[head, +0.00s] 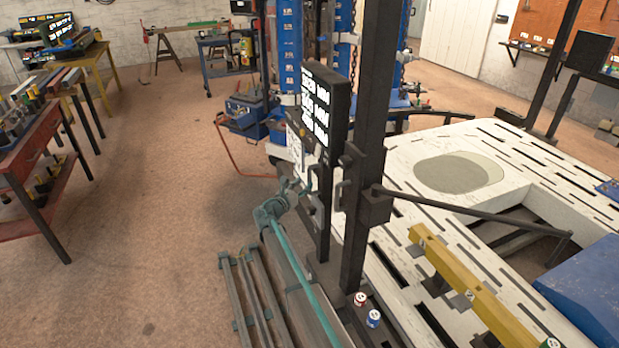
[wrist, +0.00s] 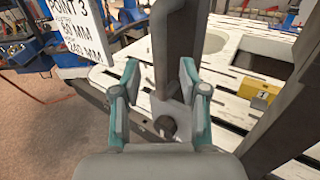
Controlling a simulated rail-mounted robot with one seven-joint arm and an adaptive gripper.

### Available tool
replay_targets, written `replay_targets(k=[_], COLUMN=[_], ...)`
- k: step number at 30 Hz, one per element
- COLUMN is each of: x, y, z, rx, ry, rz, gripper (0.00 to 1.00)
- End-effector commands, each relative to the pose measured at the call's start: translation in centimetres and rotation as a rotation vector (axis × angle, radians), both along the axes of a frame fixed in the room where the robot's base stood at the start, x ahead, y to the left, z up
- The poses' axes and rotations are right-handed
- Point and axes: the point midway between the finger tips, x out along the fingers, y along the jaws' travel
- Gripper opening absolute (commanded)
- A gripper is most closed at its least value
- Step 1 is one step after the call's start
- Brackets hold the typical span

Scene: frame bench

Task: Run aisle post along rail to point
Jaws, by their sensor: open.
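The aisle post (head: 365,130) is a tall dark upright column at the near side of the white slotted bench (head: 470,150). A dark grip bar sits on its side low down. My gripper (head: 305,190) is left of the post at about that height. In the wrist view my gripper (wrist: 160,95) is open, with teal fingers on either side of a dark upright bar (wrist: 178,50). Whether they touch it I cannot tell. A round dark knob (wrist: 165,127) shows below the bar. The rail at the post's foot is mostly hidden.
A dark brace (head: 470,215) runs right over the bench.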

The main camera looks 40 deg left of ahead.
Motion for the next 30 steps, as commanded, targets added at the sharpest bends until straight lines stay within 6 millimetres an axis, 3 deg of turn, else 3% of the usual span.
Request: replay_targets(k=[3,9,19,20,27,30], x=[2.3,4.6,5.0,5.0,5.0,5.0], y=[0.4,0.7,0.6,0.6,0.6,0.6], z=[0.2,0.1,0.0,-0.1,0.0,0.0], rx=[0.0,0.001,0.001,0.001,0.001,0.001], ry=[0.001,0.0,0.0,0.0,0.0,0.0], rz=[-0.002,0.0,0.0,0.0,0.0,0.0], gripper=[0.43,0.43,0.43,0.42,0.02,0.0])
